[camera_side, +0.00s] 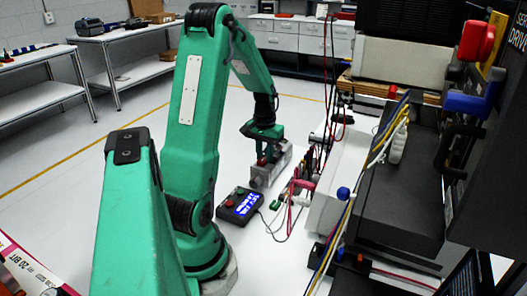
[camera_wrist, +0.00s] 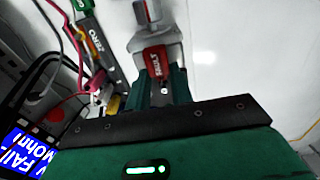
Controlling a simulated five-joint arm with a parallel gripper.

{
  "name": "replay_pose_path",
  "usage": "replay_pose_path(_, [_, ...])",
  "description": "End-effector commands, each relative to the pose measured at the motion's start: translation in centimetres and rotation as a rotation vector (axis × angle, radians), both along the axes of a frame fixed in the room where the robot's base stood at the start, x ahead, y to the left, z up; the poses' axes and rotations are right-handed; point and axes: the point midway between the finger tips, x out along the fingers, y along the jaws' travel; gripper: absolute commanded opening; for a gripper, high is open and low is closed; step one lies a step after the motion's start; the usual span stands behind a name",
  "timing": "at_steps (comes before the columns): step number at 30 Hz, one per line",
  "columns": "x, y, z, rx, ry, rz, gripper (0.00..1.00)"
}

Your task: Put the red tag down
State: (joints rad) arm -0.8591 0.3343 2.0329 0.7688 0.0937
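The red tag (camera_wrist: 156,61) with white lettering shows in the wrist view, between the tips of my gripper (camera_wrist: 160,78). Its sides appear to meet both green fingers. Just beyond it is a grey metal block (camera_wrist: 168,30) with another red part at the top edge. In the side view my gripper (camera_side: 265,148) points down at the grey block (camera_side: 272,166), and a small bit of red shows under the fingers. Whether the tag touches the block cannot be told.
A black box with a lit blue display (camera_side: 240,206) stands left of the block; the display also shows in the wrist view (camera_wrist: 28,150). A strip marked ZERO (camera_wrist: 92,45), cables and connectors crowd one side. White surface (camera_wrist: 250,60) on the wrist view's right is clear.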

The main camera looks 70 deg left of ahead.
Motion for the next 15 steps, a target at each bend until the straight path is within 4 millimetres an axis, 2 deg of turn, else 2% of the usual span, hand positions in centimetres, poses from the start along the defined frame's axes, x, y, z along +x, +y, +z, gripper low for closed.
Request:
replay_pose_path(1, [-0.1, -0.2, -1.7, -0.009, 0.008, 0.000, 0.41])
replay_pose_path(5, [-0.1, -0.2, -1.6, -0.009, 0.008, 0.000, 0.41])
replay_pose_path(11, [-0.1, -0.2, -0.9, -0.008, 0.007, 0.000, 0.41])
replay_pose_path(15, [-0.1, -0.1, 0.5, -0.006, 0.005, 0.000, 0.44])
